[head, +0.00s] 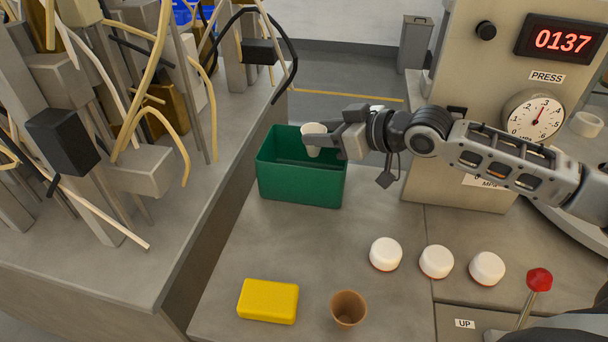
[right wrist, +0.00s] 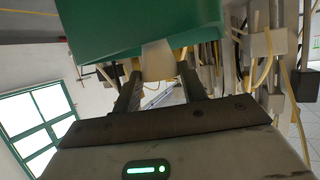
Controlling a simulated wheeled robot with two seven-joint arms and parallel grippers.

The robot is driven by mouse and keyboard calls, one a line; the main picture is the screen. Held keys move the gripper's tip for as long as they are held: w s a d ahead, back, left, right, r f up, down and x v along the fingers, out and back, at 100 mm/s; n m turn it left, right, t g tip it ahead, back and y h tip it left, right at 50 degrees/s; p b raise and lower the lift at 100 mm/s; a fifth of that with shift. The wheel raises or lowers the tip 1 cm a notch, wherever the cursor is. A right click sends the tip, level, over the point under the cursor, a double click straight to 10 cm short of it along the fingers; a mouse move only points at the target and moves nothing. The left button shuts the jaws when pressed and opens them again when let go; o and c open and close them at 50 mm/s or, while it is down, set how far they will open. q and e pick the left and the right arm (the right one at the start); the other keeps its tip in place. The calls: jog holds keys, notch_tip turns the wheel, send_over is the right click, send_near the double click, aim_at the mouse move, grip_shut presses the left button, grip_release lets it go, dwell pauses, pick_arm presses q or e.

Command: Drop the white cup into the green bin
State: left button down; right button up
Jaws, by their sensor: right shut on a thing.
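The white cup (head: 313,134) is held at the green bin (head: 301,188), over its opening in the head view. My right gripper (head: 322,143) reaches in from the right and is shut on the cup. The right wrist view shows the cup (right wrist: 158,58) between the fingers of my right gripper (right wrist: 159,76), with the green bin (right wrist: 120,30) beyond it. The bin stands on the grey table, and the part of its inside that shows is empty. My left gripper is not in view.
A yellow block (head: 268,301) and a brown cup (head: 348,308) stand at the table's front. Several white round caps lie to their right, near a red-knobbed lever (head: 539,280). A press machine (head: 470,120) stands at the right. Posts with cables crowd the left bench.

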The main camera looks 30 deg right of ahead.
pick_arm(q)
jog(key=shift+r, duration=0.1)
pick_arm(e)
jog(key=o, duration=1.1)
